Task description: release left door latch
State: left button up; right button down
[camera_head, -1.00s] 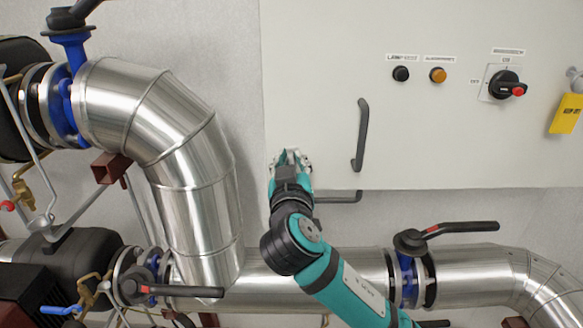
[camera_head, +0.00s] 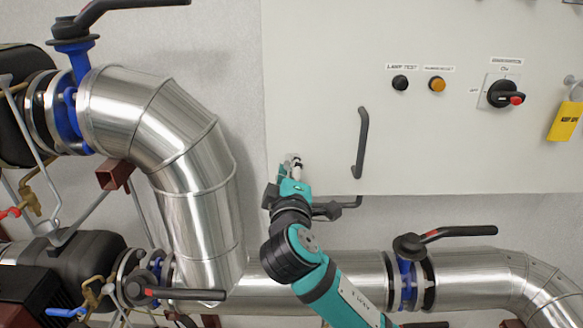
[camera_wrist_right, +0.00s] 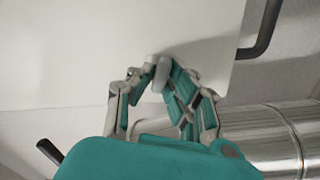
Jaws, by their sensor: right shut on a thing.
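The cabinet door (camera_head: 320,100) is a large pale panel, shut as far as I can see. My right gripper (camera_head: 292,166) is at its lower left corner, with the fingers turned toward the panel. In the right wrist view, the fingers of my right gripper (camera_wrist_right: 163,80) are closed around a small light-grey latch (camera_wrist_right: 162,72) near the panel's edge. In the head view the fingers hide most of the latch, so I cannot tell its turn. My left gripper is not in view.
A dark vertical handle (camera_head: 361,142) is on the door, right of my gripper. A dark bar handle (camera_head: 351,203) sits just below the panel. Above right are a black button (camera_head: 400,82), an orange button (camera_head: 437,84) and a rotary switch (camera_head: 505,93). Metal pipes (camera_head: 197,190) lie left and below.

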jog(key=shift+f+n, duration=0.1)
jog(key=shift+n, duration=2.1)
jog(key=c, duration=1.3)
grip_release()
jog(key=shift+c, duration=0.2)
jog(key=shift+s, duration=0.1)
jog(key=s, duration=1.1)
jog(key=shift+s, duration=0.4)
